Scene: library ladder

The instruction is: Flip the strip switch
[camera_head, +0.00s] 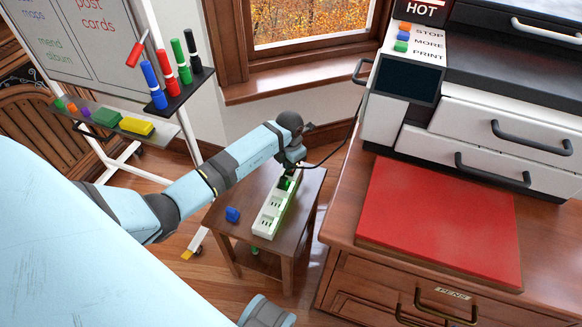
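A white power strip (269,213) lies on a small wooden side table (246,236), with dark sockets along its top. A green switch (284,184) sits at its far end, next to my gripper. My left gripper (289,169) is over that far end, pointing down, close to the switch. I cannot tell whether it touches the switch, and its fingers are too small and dark to read as open or shut. My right gripper is not in view.
A small blue object (232,214) lies on the side table, left of the strip. A dark cord (335,150) runs from the strip's end towards the printer (480,110). A wooden cabinet with a red mat (440,215) stands right. A whiteboard stand (135,130) with markers is left.

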